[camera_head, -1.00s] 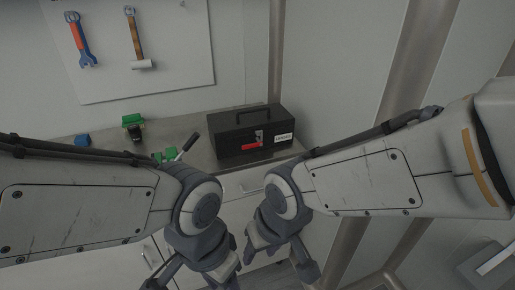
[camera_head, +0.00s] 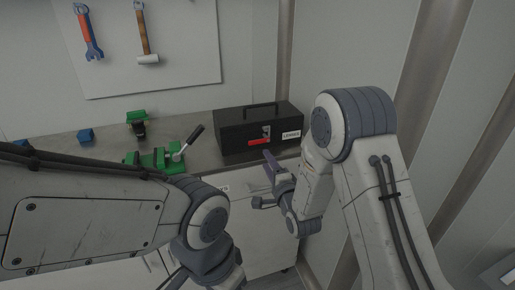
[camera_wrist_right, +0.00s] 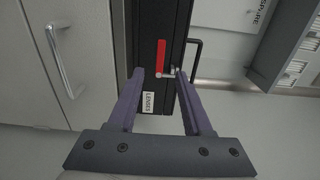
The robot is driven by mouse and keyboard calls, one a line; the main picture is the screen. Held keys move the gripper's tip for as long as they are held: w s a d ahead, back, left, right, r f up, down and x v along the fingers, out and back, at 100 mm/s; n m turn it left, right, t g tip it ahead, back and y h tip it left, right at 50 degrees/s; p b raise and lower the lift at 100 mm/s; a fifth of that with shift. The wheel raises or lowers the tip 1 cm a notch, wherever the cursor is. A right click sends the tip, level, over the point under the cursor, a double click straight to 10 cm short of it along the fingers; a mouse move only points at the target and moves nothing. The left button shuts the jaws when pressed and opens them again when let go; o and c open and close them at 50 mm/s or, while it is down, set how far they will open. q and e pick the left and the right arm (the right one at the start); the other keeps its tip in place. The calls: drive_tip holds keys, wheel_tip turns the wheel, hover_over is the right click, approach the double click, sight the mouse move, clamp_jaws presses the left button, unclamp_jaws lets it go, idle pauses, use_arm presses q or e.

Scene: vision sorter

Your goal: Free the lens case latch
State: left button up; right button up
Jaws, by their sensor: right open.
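The lens case (camera_head: 232,137) is a black box with a top handle and a white LENSES label (camera_head: 291,135). It stands shut on the grey bench. Its front has a red bar (camera_head: 258,142) and a small metal latch (camera_head: 266,131). In the right wrist view the red bar (camera_wrist_right: 162,56) and metal latch (camera_wrist_right: 170,75) show between and beyond my fingertips. My right gripper (camera_head: 262,180) is open and empty in front of the case, below the latch. It also shows in the right wrist view (camera_wrist_right: 159,74). My left gripper is cut off below the head view.
A green vise (camera_head: 155,159) with a dark lever handle stands left of the case. A cabinet with a metal handle (camera_wrist_right: 62,62) is beneath the bench. Tools hang on the wall board.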

sight(256, 143)
drive_tip(key=p+x, duration=0.1)
drive_tip(key=x, duration=0.8)
drive_tip(key=shift+w+a+p, duration=0.15)
drive_tip(key=shift+w+p, duration=0.2)
clamp_jaws()
idle(0.9)
